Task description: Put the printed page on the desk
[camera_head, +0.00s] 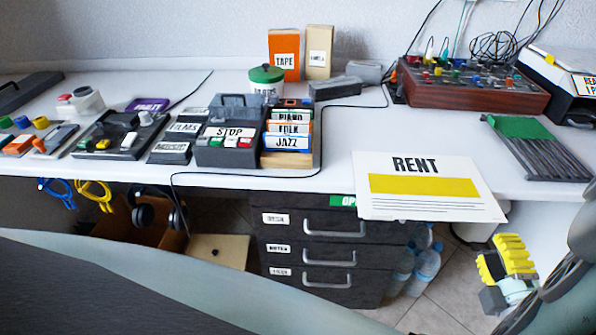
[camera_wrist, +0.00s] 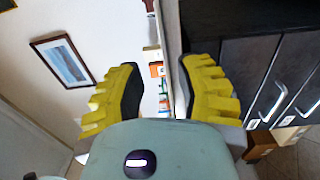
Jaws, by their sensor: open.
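The printed page (camera_head: 415,187) is a white sheet marked RENT, with a yellow band and thin lines of text. In the head view it lies flat at the front of the white desk (camera_head: 360,135), and its near part reaches past the desk's front edge. My gripper (camera_head: 508,258) is below and to the right of the page, in front of the desk, apart from it. In the wrist view, its two yellow ribbed fingers (camera_wrist: 158,88) are spread with nothing between them. I cannot make out the page in the wrist view.
Dark drawers (camera_head: 328,255) stand under the desk, with water bottles (camera_head: 425,265) beside them. A mixer (camera_head: 470,85) and a green-and-grey rack (camera_head: 535,145) are behind and right of the page. A card box (camera_head: 290,135) stands to its left. Bare desk lies behind the page.

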